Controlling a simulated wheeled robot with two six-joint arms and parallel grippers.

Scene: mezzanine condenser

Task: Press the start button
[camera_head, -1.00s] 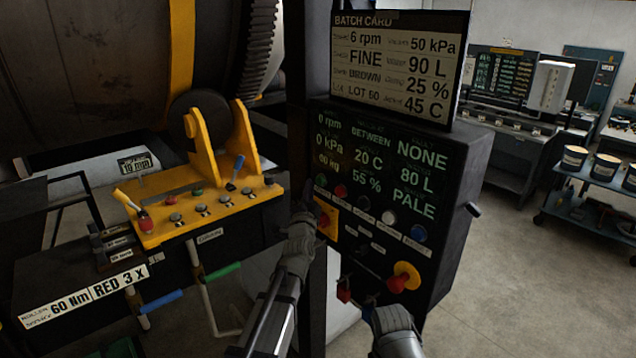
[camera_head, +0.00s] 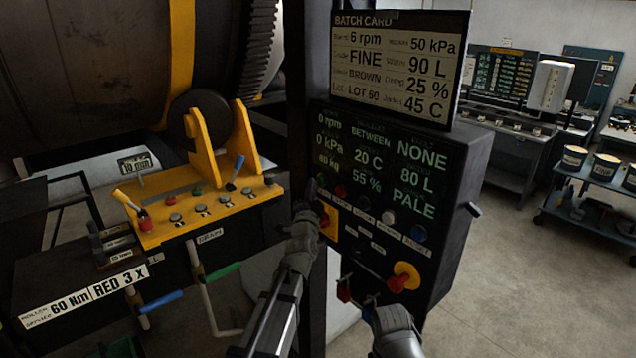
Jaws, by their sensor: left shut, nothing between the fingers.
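The dark control panel (camera_head: 395,190) stands in the middle with a slanted row of small coloured buttons under its readouts. A green button (camera_head: 321,180) is at the row's left end, with a red button (camera_head: 341,191) beside it. The small labels under the buttons are too blurred to read. My left gripper (camera_head: 311,188) is shut and empty, pointing up at the panel's left edge, right beside the green button. I cannot tell whether it touches the button. My right arm (camera_head: 394,328) is low, in front of the panel's bottom edge; its finger state is unclear.
A red knob on a yellow plate (camera_head: 327,221) and a red mushroom knob on yellow (camera_head: 404,277) stick out of the panel. A batch card (camera_head: 400,65) stands on top. A yellow console (camera_head: 205,210) is left. Open floor lies right, before a blue cart (camera_head: 598,190).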

